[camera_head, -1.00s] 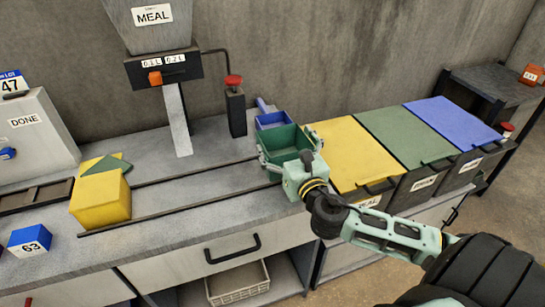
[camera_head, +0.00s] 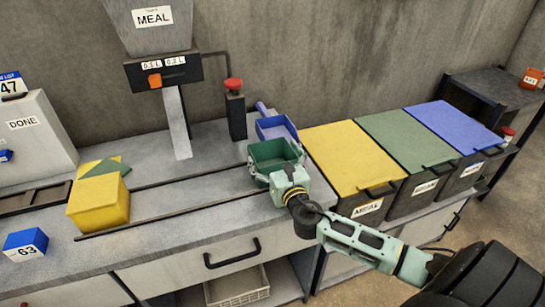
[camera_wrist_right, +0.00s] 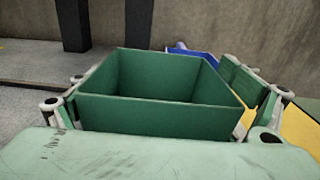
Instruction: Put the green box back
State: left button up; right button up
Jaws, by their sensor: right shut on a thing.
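The green box (camera_head: 268,152) is an open-topped, empty box at the right end of the rails on the counter. My right gripper (camera_head: 280,170) is shut on it, with a finger on each side. In the right wrist view the green box (camera_wrist_right: 160,115) sits upright between the fingers. I cannot tell whether its base touches the counter. My left gripper is not in view.
Yellow (camera_head: 350,155), green (camera_head: 405,140) and blue (camera_head: 455,125) lidded bins stand at the right. A yellow box (camera_head: 98,202) is at the left. A red-topped post (camera_head: 235,110) stands behind. The counter between the rails is clear.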

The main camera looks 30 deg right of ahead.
aim_at(279, 168)
jog(key=o, duration=1.8)
jog(key=shift+c, duration=0.2)
jog(key=b+v, duration=0.1)
jog(key=v, duration=0.9)
jog(key=shift+s, duration=0.4)
jog(key=shift+s+a, duration=0.15)
jog(key=shift+s, duration=0.5)
